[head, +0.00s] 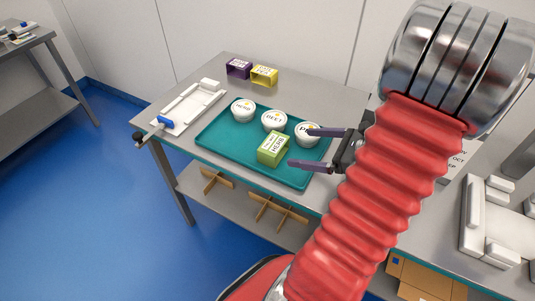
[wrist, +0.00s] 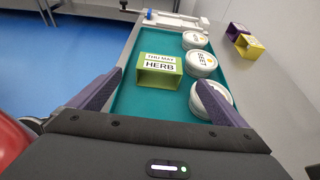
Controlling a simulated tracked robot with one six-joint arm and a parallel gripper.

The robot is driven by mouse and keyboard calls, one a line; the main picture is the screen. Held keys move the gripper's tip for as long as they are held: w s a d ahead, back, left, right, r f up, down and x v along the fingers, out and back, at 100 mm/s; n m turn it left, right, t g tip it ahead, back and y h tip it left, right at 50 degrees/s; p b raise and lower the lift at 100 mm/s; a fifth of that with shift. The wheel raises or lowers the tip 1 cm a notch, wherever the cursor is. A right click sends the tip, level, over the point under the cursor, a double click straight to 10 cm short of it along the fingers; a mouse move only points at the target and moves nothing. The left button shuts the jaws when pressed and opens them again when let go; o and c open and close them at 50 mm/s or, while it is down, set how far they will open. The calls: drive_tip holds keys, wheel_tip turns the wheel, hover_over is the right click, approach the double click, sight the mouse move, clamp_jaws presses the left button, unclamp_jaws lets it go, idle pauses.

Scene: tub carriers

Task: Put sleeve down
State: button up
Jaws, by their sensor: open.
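A green sleeve (head: 274,148) marked HERB stands on the teal tray (head: 217,144), in front of the tubs. It also shows in the wrist view (wrist: 159,71), with an open end facing me. My gripper (head: 312,148) is open and empty, its two fingers pointing at the sleeve from the right and apart from it. Three white lidded tubs sit in a row on the tray: a HERB tub (head: 242,108), a BEET tub (head: 274,121) and a third tub (head: 304,137) partly hidden behind one finger.
A purple sleeve (head: 238,68) and a yellow sleeve (head: 264,76) stand at the back of the table. White equipment (head: 500,220) stands at the right. The tray's front left is clear.

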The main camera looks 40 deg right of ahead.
drive_tip(key=w+a+r+n+g+y, duration=0.15)
drive_tip(key=a+n+g, duration=0.25)
drive_tip(key=a+n, duration=0.5)
drive_tip(key=w+a+r+n+g, duration=0.15)
drive_tip(key=a+n+g, duration=0.4)
drive_tip(key=a, duration=0.55)
drive_tip(key=s+a+r+n+t+h, duration=0.1)
drive_tip(key=a+r+n+h, duration=0.2)
drive_tip(key=n, duration=0.5)
drive_tip(key=s+a+r+n+t+h, duration=0.1)
drive_tip(key=s+a+r+n+h, duration=0.1)
drive_tip(key=a+r+n, duration=0.4)
drive_tip(key=shift+a+r+n+h, duration=0.25)
drive_tip(key=shift+a+n+h, duration=0.5)
drive_tip(key=shift+n, duration=1)
drive_tip(key=shift+a, duration=0.2)
